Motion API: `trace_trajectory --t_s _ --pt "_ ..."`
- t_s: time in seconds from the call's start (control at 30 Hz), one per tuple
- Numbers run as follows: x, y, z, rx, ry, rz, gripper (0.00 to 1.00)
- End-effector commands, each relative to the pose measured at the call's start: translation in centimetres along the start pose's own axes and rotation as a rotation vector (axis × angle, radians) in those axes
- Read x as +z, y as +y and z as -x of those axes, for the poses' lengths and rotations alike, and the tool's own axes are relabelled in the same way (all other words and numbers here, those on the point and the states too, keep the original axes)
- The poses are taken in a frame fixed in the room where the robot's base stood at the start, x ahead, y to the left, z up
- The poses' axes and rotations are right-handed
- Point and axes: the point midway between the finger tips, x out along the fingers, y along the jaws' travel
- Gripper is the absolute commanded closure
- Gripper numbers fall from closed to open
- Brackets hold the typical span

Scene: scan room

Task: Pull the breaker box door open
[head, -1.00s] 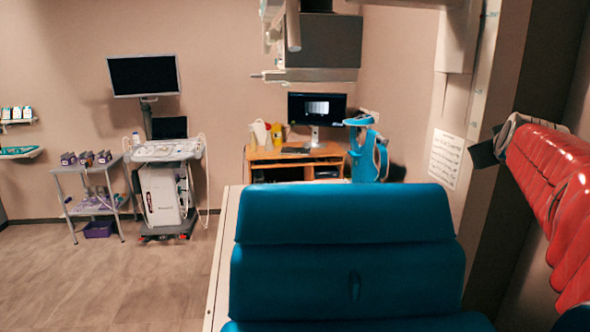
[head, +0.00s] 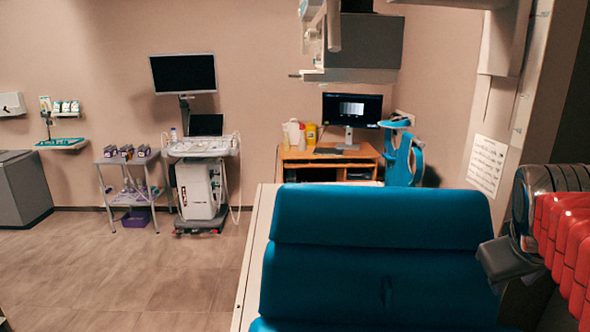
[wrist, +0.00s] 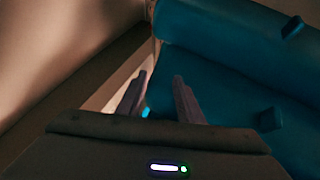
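No breaker box door can be made out for certain. A pale box (head: 503,42) is fixed high on the wall at the upper right of the head view, cut by the top edge; I cannot tell whether it is the breaker box. My gripper (wrist: 160,76) shows in the wrist view with its two dark fingers apart and nothing between them. Behind the fingers are a blue padded surface and a pale strip.
A blue padded chair or couch (head: 375,217) fills the near middle. A desk (head: 327,160) with a monitor, a wheeled machine (head: 200,188) and a small trolley (head: 130,178) stand along the far wall. The floor (head: 150,265) at left is clear.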

Motion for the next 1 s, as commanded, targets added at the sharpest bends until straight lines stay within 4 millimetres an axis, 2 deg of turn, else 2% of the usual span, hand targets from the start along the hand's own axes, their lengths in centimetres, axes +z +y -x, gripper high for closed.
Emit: trace_trajectory --t_s 0.03,0.37,0.7,0.9,1.0 --pt "0.1 -1.5 0.1 -0.021 0.009 0.001 0.67" --pt "2.4 -11.3 0.3 -0.170 0.038 -0.025 0.67" --pt "7.0 -20.6 0.7 -0.328 0.034 -0.048 0.67" --pt "9.7 -24.4 0.9 -0.399 0.018 -0.053 0.67" --pt "10.3 -25.2 0.9 -0.414 0.013 -0.056 0.67"
